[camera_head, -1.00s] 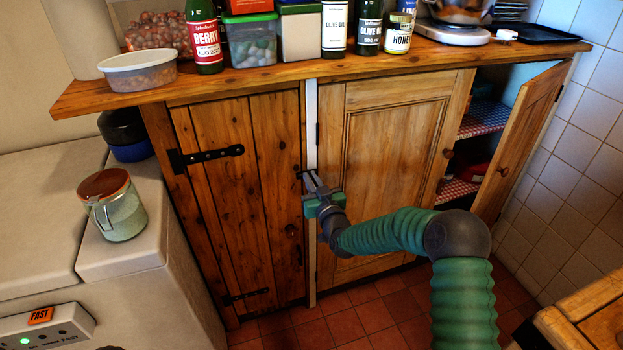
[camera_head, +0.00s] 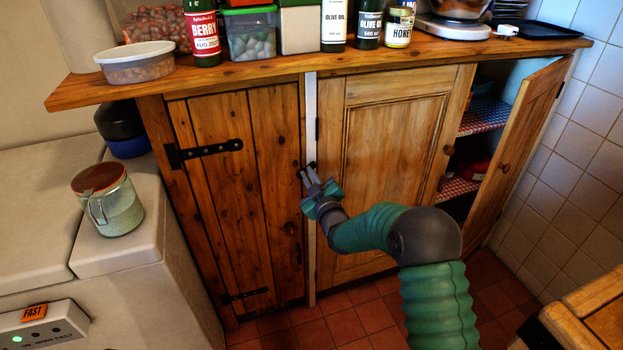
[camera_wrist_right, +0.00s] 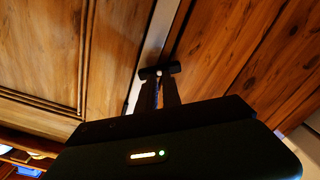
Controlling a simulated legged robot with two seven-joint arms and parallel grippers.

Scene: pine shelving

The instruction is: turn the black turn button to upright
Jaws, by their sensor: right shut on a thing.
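The black turn button (camera_head: 308,167) sits on the pale upright strip between the plank door and the panelled door. In the right wrist view the turn button (camera_wrist_right: 160,71) is a short dark bar with a bright centre, lying across the strip at a slant rather than along it. My right gripper (camera_head: 308,177) is shut on the button, its fingers pointing at the strip. The fingers, which also show in the right wrist view (camera_wrist_right: 160,90), hide part of the button. My left gripper is not in view.
The plank door (camera_head: 225,200) and panelled door (camera_head: 385,150) look closed; a third door (camera_head: 525,140) at the right stands open. Jars and bottles crowd the worktop (camera_head: 270,72) above. A lidded jar (camera_head: 120,215) stands at the left. A wooden corner (camera_head: 590,315) juts in at lower right.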

